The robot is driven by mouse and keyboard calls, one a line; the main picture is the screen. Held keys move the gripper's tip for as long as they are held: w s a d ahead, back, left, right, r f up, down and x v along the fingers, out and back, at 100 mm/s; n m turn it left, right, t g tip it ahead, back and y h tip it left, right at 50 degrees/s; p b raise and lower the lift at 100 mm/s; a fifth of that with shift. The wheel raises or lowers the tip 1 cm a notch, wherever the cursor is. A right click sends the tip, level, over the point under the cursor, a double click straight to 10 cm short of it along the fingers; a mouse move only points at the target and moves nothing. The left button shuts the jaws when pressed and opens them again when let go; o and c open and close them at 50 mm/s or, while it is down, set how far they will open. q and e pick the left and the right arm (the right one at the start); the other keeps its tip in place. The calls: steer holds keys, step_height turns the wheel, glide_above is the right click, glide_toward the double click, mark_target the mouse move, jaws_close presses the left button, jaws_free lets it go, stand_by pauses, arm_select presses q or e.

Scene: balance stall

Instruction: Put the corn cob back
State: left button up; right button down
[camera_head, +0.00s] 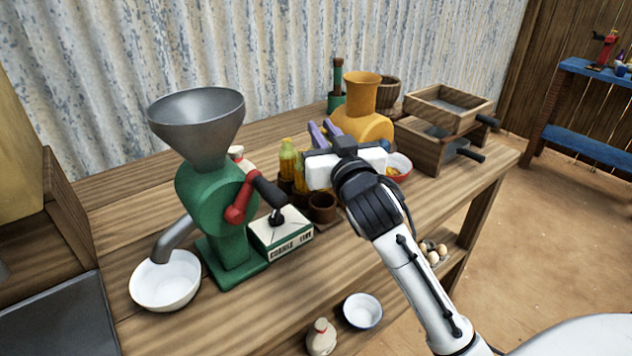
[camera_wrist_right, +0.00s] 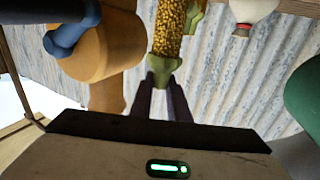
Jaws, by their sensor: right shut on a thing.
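A yellow corn cob (camera_wrist_right: 170,32) with a green husk end is in my right wrist view. My right gripper (camera_wrist_right: 164,84) is shut on that husk end. In the head view my right gripper (camera_head: 320,133) is above the workbench, between the green mill and the orange mill. Its white body hides much of the held cob. Yellow-green corn (camera_head: 288,158) shows just left of it, above a brown rack with round cups (camera_head: 322,207). I cannot tell whether the cob's lower end touches the rack. My left gripper is not in view.
The green mill (camera_head: 218,200) with its red crank stands left, beside a labelled box (camera_head: 281,232). The orange mill (camera_head: 362,115) is close behind my gripper. Wooden sieve trays (camera_head: 447,107) stand to the right. A white bowl (camera_head: 166,280) and a small bowl (camera_head: 362,310) are in front.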

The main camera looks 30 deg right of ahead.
steer(key=f, duration=0.3)
steer(key=shift+s, duration=0.2)
steer(key=shift+f+b, duration=0.3)
steer(key=shift+f, duration=0.35)
step_height(320, 180, down, 3)
steer(key=shift+b, duration=0.35)
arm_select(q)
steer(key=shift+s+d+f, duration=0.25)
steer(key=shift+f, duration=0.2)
arm_select(e)
steer(key=shift+r, duration=0.1)
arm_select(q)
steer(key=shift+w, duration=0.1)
arm_select(e)
steer(key=shift+f, duration=0.2)
steer(key=c, duration=1.7)
jaws_free()
steer(key=shift+r, duration=0.15)
